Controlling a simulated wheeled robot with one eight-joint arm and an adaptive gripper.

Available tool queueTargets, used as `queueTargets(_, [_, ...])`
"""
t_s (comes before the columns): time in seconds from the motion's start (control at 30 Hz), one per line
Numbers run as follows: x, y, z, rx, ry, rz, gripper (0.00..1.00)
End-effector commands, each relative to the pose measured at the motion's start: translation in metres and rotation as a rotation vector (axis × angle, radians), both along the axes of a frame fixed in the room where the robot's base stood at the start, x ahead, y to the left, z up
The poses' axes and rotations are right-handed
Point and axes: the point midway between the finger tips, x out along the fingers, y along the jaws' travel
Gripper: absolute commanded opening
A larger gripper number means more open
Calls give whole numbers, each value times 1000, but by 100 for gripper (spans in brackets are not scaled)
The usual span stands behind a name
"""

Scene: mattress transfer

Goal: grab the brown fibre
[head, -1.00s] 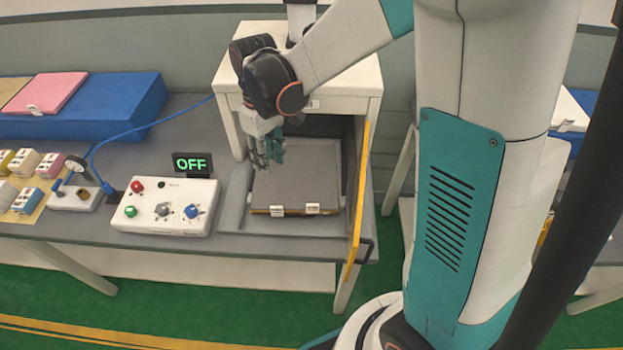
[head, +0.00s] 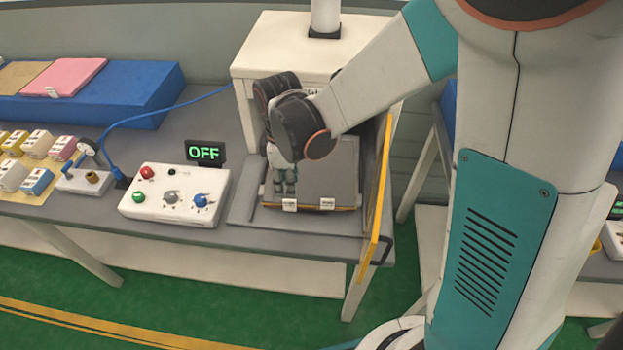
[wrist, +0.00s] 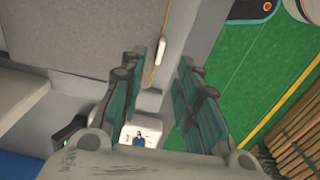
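A tan-brown sheet (head: 22,77) lies at the far left on a blue block, cut off by the picture edge; I cannot tell if it is the brown fibre. A grey slab (head: 325,170) lies in the white press, with a thin yellow-brown layer (head: 310,208) along its front edge and two white tags. My gripper (head: 284,186) points down over the slab's front left, near the left tag. In the wrist view my gripper (wrist: 160,72) has its fingers apart with nothing between them. The slab (wrist: 80,30) shows at upper left there; contact is unclear.
The white press (head: 310,48) stands over the slab, with a yellow-edged panel (head: 379,195) at its right. A control box (head: 174,193) and an OFF display (head: 205,152) stand left. A pink sheet (head: 65,77) lies on the blue block (head: 130,92). Several small boxes sit at far left.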

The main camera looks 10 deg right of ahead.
Motion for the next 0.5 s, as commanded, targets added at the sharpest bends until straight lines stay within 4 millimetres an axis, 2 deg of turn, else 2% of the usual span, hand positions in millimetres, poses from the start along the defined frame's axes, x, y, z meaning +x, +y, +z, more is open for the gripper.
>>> queueTargets(0.03, [0,0,-11,0,0,0,30])
queueTargets(0.27, [0,1,-22,0,0,0,30])
queueTargets(0.5, [2,6,-54,0,0,-1,30])
